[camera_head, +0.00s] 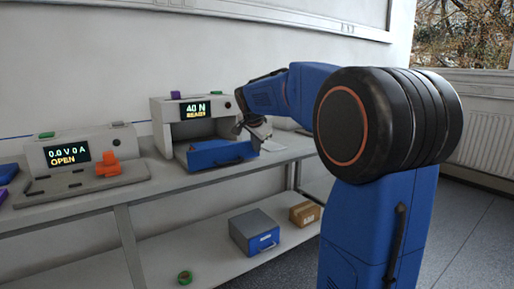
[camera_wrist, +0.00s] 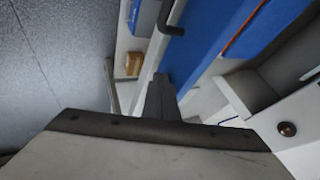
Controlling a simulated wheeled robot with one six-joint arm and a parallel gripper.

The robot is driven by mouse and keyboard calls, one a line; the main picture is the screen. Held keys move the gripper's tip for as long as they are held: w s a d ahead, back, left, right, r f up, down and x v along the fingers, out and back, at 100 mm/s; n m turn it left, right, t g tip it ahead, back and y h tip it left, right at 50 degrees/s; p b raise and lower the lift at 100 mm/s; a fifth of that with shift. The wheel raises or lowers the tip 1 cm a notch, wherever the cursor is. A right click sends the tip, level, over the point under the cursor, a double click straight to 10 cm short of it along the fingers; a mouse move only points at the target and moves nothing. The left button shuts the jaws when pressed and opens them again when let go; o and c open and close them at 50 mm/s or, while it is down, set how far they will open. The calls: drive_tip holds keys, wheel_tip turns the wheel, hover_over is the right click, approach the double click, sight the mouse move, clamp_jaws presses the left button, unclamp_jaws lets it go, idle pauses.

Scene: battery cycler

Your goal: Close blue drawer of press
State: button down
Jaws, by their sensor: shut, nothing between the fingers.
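The press (camera_head: 197,122) stands on the bench, its display reading 40 N READY. Its blue drawer (camera_head: 220,153) sticks out at the front, open. In the wrist view the drawer's blue surface (camera_wrist: 205,42) fills the upper middle, with a dark handle (camera_wrist: 172,22) at its left edge. My gripper (camera_head: 257,146) is at the right end of the drawer front. In the wrist view my gripper (camera_wrist: 161,82) is shut and empty, its tips overlapping the drawer's lower left edge. I cannot tell whether they touch it.
A tester (camera_head: 90,152) reading 0.0 V 0 A OPEN, with an orange part (camera_head: 108,167), stands to the left. A grey box with a blue front (camera_head: 254,232), a cardboard box (camera_head: 305,213) and green tape (camera_head: 184,277) lie on the lower shelf. The floor at right is clear.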

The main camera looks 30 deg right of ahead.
drive_tip(key=w, duration=1.7)
drive_tip(key=shift+w+a, duration=0.3)
drive_tip(key=shift+w, duration=0.45)
drive_tip(key=shift+r, duration=0.1)
